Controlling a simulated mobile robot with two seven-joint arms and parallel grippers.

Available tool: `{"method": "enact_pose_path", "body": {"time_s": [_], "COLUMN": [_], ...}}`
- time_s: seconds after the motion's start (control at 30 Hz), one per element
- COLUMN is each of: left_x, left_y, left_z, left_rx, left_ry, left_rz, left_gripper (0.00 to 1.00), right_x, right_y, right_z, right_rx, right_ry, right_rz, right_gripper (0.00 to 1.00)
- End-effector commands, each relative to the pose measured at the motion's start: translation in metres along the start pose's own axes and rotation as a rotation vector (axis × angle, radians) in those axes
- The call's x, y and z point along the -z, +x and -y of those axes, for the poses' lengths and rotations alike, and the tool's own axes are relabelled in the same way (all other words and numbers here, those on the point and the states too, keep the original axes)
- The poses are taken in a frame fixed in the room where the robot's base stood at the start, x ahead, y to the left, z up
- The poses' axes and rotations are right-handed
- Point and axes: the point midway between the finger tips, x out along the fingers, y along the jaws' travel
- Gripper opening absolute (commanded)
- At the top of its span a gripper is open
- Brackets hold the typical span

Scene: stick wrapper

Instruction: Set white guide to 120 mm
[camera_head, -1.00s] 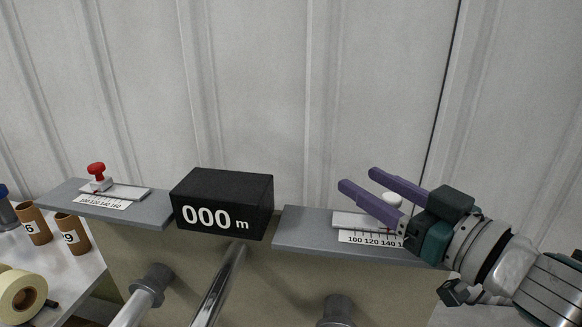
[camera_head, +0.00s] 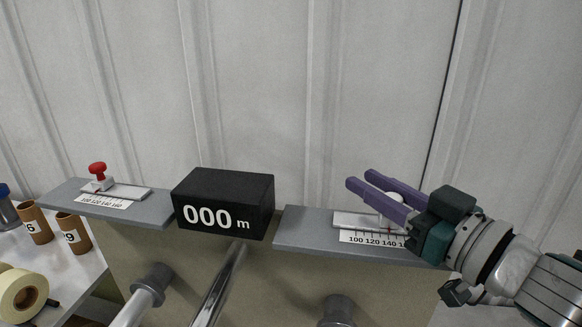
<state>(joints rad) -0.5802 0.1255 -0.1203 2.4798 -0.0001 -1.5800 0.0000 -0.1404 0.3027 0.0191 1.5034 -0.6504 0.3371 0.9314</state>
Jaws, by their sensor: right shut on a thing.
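The white guide's round knob (camera_head: 396,197) shows between the two purple fingers of my right gripper (camera_head: 362,182), which is shut on it near the finger bases. The knob sits over a white slide rail (camera_head: 348,220) on the right grey shelf. The scale (camera_head: 372,239) below it reads 100, 120, 140 and part of a further number; my gripper covers its right end. The guide's pointer is hidden, so its exact setting cannot be read. My left gripper is not in view.
A red-knobbed guide (camera_head: 97,174) stands on the left grey shelf (camera_head: 150,211) with its own scale. A black counter box (camera_head: 222,203) reading 000 m stands between the shelves.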

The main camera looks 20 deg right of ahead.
Motion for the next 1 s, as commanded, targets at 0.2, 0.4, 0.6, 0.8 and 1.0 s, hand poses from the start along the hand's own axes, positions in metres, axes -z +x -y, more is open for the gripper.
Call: {"method": "enact_pose_path", "body": {"time_s": [0.2,0.4,0.6,0.8,1.0], "left_x": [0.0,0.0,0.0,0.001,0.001], "left_y": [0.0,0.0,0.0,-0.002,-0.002], "left_z": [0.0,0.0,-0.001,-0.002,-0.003], "left_rx": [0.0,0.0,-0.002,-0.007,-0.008], "left_ry": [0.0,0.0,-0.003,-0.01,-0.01], "left_rz": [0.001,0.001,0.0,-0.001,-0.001], "left_gripper": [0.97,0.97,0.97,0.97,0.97], "right_x": [0.0,0.0,0.0,0.001,0.0], "right_y": [0.0,0.0,0.001,0.014,0.014], "right_z": [0.0,0.0,0.001,0.014,0.015], "right_rx": [0.001,0.001,0.001,0.001,0.001], "right_ry": [0.0,0.0,0.001,0.002,0.0], "right_rz": [-0.001,-0.001,-0.001,-0.001,-0.001], "right_gripper": [0.0,0.0,0.0,0.0,0.0]}}
